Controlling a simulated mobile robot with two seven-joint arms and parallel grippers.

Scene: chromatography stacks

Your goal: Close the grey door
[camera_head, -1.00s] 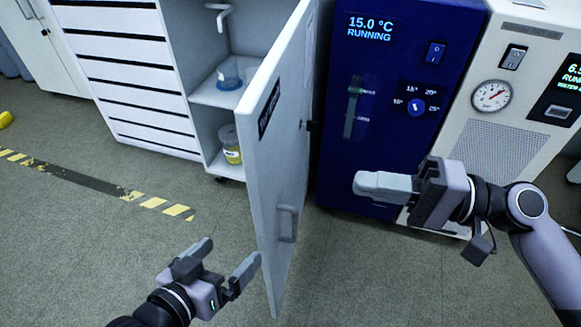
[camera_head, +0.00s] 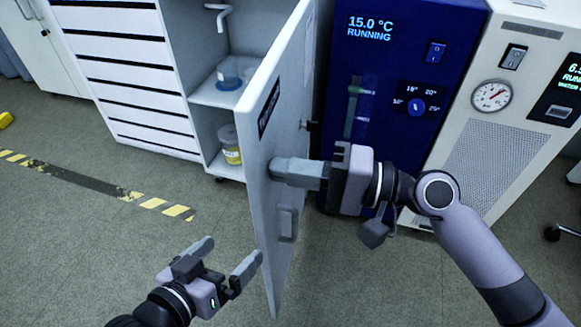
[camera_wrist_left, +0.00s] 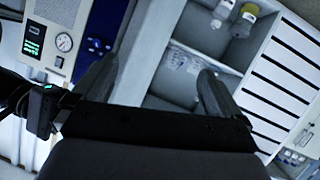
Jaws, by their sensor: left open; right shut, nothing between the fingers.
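The grey door (camera_head: 264,177) stands swung open from the cabinet in the head view, with a dark label and a handle (camera_head: 287,223) on its right-hand face. My right gripper (camera_head: 280,170) is shut and empty, its fingertips at the right-hand face of the door above the handle; they look to be touching it. My left gripper (camera_head: 232,257) is open and empty, low in front of the door's left side. In the left wrist view its open fingers (camera_wrist_left: 155,85) point toward the cabinet, and the open shelves show beyond them.
The open cabinet holds a beaker (camera_head: 229,76) and a jar with yellow contents (camera_head: 231,146). White drawers (camera_head: 122,75) stand at its left. A blue running unit (camera_head: 385,90) and a white unit with a gauge (camera_head: 491,96) stand at the right. The floor at front left is clear.

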